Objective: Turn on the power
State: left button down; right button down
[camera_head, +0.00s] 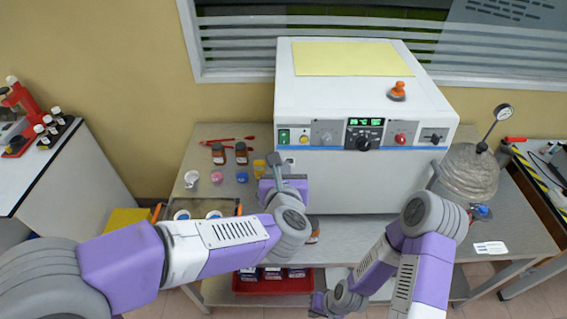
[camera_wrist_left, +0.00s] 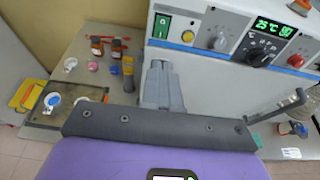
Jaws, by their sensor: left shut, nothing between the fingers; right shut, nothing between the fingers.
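The white instrument (camera_head: 340,180) stands on the table with a control panel along its front. A green power switch (camera_head: 284,136) is at the panel's left end; it also shows in the left wrist view (camera_wrist_left: 161,26). A green display (camera_head: 365,122) is lit on the panel. My left gripper (camera_head: 273,157) is shut and empty, in front of the instrument just below the switch. In the left wrist view its fingertips (camera_wrist_left: 160,64) are below the switch, apart from it in the picture. My right gripper (camera_head: 318,304) is shut and empty, low near the table's front edge.
Brown bottles (camera_head: 241,153) and small jars stand left of the instrument. A yellow knob (camera_wrist_left: 188,36) sits right beside the switch. A metal vessel with a gauge (camera_head: 467,172) stands at the right. A red tray (camera_head: 255,286) is below the table top.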

pick_arm(q)
jog(key=p+x, duration=0.1)
jog(key=x, duration=1.1)
jog(key=shift+w+p, duration=0.1)
jog(key=shift+p, duration=0.2)
jog(key=t+b, duration=0.1)
jog(key=b, duration=0.5)
jog(key=f+t+b, duration=0.1)
jog(key=b, duration=0.5)
jog(key=shift+w+a, duration=0.15)
jog(key=shift+w, duration=0.1)
jog(key=shift+r, duration=0.25)
jog(key=shift+s+f+b, duration=0.1)
jog(key=shift+s+b, duration=0.2)
jog(key=shift+s, duration=0.15)
jog(key=b, duration=0.1)
send_near(283, 142)
jog(key=s, duration=0.7)
jog(key=shift+w, duration=0.1)
